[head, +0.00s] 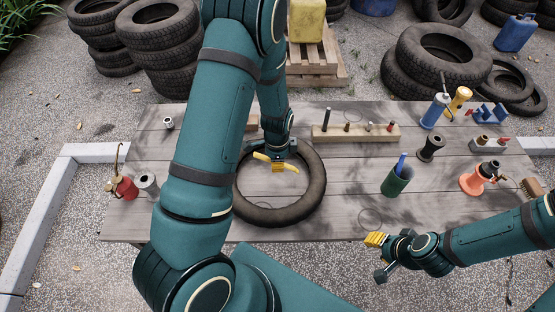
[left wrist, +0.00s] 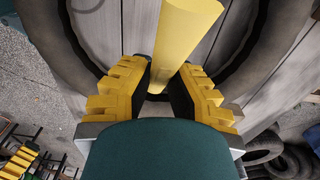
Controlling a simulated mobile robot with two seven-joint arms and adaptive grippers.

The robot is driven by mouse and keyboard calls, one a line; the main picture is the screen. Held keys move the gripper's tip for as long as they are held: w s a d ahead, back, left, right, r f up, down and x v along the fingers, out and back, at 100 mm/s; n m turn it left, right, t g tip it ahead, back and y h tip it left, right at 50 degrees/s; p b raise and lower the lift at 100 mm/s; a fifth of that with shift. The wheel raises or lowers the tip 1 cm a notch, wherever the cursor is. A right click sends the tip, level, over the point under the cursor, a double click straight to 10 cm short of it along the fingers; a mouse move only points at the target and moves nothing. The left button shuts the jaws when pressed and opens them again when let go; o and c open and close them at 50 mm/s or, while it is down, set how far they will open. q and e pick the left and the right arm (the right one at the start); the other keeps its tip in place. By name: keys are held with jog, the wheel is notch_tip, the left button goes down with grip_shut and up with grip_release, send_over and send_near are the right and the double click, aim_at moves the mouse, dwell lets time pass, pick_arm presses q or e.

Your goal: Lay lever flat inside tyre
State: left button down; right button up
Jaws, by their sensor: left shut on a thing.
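The tyre (head: 316,190) lies flat on the wooden table, its near left side hidden by my left arm. The yellow lever (head: 261,156) is at the far part of the tyre's opening, in the grip of my left gripper (head: 283,166). In the left wrist view the lever (left wrist: 185,35) runs up from between the two yellow-padded fingers (left wrist: 165,95), with the tyre (left wrist: 262,45) around it. I cannot tell whether the lever touches the table boards. My right gripper (head: 375,240) is off the table's front edge, apart from the tyre; its finger gap is too small to judge.
A wooden block with pegs (head: 355,133) stands behind the tyre to the right. A green cup (head: 396,181) holds a blue-handled tool. A red can (head: 124,187) is at the left end. The boards between tyre and cup are mostly clear.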

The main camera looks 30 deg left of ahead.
pick_arm(q)
notch_tip(320, 180, down, 4)
jog(key=shift+r+b, duration=0.25)
jog(key=shift+b, duration=0.95)
jog(key=shift+f+b, duration=0.65)
jog(key=shift+f, duration=0.15)
jog(key=c, duration=1)
grip_release()
jog(key=shift+r, duration=0.15)
notch_tip(320, 180, up, 12)
jog(key=shift+f, duration=0.1)
jog(key=shift+s, duration=0.1)
